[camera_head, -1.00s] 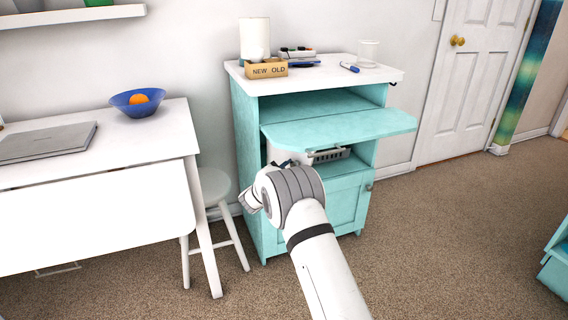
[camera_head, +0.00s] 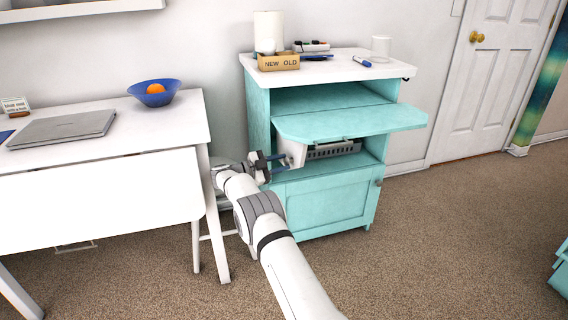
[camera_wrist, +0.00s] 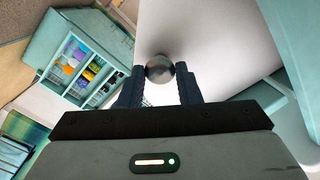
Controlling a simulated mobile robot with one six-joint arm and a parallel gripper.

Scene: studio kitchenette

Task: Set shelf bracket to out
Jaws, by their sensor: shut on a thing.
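The teal cabinet (camera_head: 330,205) has a teal flap shelf (camera_head: 350,125) standing out level from its front. Under the flap's left end is a white panel (camera_head: 293,152), which appears to be the shelf bracket. In the wrist view a white surface (camera_wrist: 205,35), probably this panel, carries a round grey metal knob (camera_wrist: 159,68). My gripper (camera_head: 280,161) is at the left front of the cabinet, just below the flap. In the wrist view its dark fingers (camera_wrist: 159,85) are shut on the knob. The panel's link to the cabinet is hidden.
A white table (camera_head: 105,140) with a laptop (camera_head: 65,128) and blue bowl (camera_head: 151,95) is close on the left.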

